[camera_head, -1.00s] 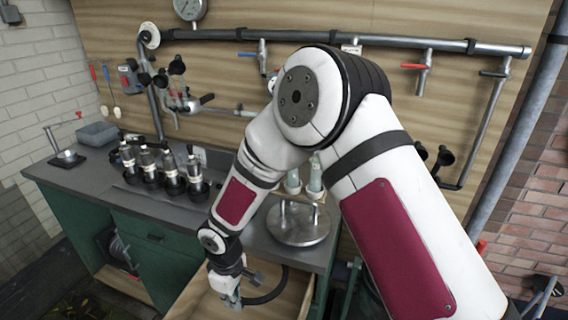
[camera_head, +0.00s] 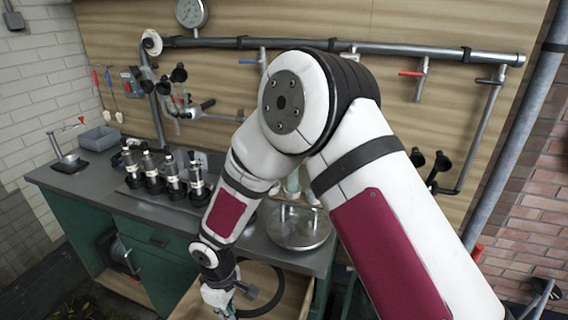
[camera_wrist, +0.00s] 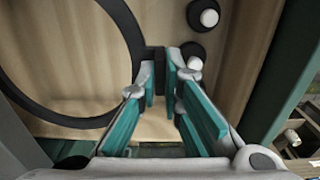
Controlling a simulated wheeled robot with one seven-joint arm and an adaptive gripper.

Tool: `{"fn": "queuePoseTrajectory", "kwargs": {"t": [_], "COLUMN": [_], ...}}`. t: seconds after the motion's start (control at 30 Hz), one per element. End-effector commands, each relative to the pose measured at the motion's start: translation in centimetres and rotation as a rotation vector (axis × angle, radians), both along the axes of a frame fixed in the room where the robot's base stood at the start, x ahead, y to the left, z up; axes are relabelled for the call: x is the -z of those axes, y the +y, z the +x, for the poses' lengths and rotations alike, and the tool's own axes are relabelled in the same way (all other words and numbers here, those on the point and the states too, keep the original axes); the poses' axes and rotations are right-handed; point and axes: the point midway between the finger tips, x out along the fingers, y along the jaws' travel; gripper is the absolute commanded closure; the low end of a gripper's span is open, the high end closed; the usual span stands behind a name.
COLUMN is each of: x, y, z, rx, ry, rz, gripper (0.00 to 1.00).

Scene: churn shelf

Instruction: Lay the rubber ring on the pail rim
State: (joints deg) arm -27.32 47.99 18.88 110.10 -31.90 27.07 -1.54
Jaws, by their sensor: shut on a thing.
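My gripper (camera_head: 220,302) is low at the bottom of the head view, over an open wooden drawer (camera_head: 292,300). In the wrist view its teal fingers (camera_wrist: 160,78) are closed on a small dark block at the edge of the rubber ring. The rubber ring (camera_wrist: 132,40) is a large thin black hoop left of the fingers, partly cut off by the frame. In the head view the ring (camera_head: 281,285) shows as a dark arc right of the gripper.
A round metal piece with a handle (camera_head: 300,232) sits on the grey counter (camera_head: 125,205) above the drawer. Several dark-based cylinders (camera_head: 172,175) stand left of it. Two black round pieces with white ends (camera_wrist: 196,54) lie near the drawer wall.

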Motion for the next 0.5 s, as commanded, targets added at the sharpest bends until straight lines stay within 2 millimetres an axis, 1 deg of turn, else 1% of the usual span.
{"fn": "queuePoseTrajectory", "kwargs": {"t": [0.5], "x": [0.0], "y": [1.0], "z": [-2.8], "rx": [-0.002], "ry": [0.001], "rz": [0.0], "gripper": [1.0]}}
